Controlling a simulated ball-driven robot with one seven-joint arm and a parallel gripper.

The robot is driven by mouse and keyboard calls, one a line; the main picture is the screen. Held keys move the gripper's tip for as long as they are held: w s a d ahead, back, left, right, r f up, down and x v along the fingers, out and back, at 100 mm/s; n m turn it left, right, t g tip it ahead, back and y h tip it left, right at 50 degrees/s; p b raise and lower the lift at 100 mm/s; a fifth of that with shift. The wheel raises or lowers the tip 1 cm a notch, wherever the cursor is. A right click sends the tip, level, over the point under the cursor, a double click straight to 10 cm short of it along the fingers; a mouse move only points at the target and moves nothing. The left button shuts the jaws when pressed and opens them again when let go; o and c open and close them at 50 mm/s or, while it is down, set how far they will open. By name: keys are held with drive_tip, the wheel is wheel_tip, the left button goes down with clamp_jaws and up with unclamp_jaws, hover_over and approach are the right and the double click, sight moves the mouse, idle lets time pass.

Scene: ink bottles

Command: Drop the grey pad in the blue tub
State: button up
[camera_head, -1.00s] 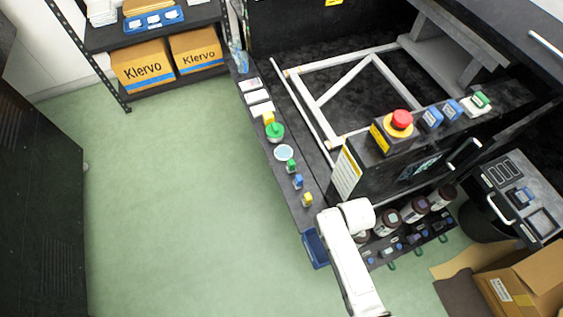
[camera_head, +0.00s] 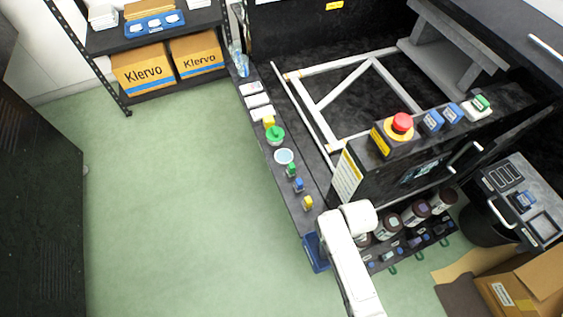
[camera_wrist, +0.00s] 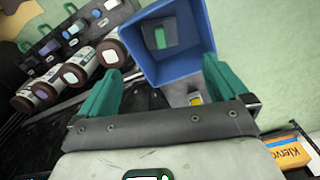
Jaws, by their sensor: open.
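The blue tub (camera_wrist: 180,75) fills the upper middle of the wrist view, its open mouth facing the camera. A small green patch shows inside it; I cannot tell what it is. In the head view the tub (camera_head: 314,252) is at the lower end of the dark ledge, partly behind my arm. My gripper (camera_wrist: 161,66) is open, with green fingers on either side of the tub's near edge in the picture; nothing shows held between them. My arm hides the gripper in the head view.
Dark bottles (camera_head: 388,225) with pale labels stand right of my arm. Small coloured pieces and a green-topped item (camera_head: 275,134) line the ledge (camera_head: 290,205). A red button (camera_head: 402,120) rises from the machine. The green floor (camera_head: 190,210) at left is clear.

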wheel_tip(320, 180, up, 9)
drive_tip(key=shift+p, duration=0.35)
drive_tip(key=shift+r, duration=0.1)
drive_tip(key=s+d+r, duration=0.4)
drive_tip(key=s+r, duration=0.1)
drive_tip(key=s, duration=0.3)
drive_tip(key=s+d+r+m+t, duration=0.1)
drive_tip(key=s+d+r, duration=0.3)
drive_tip(key=s, duration=0.3)
drive_tip(key=shift+s+r, duration=0.35)
drive_tip(key=shift+r, duration=0.55)
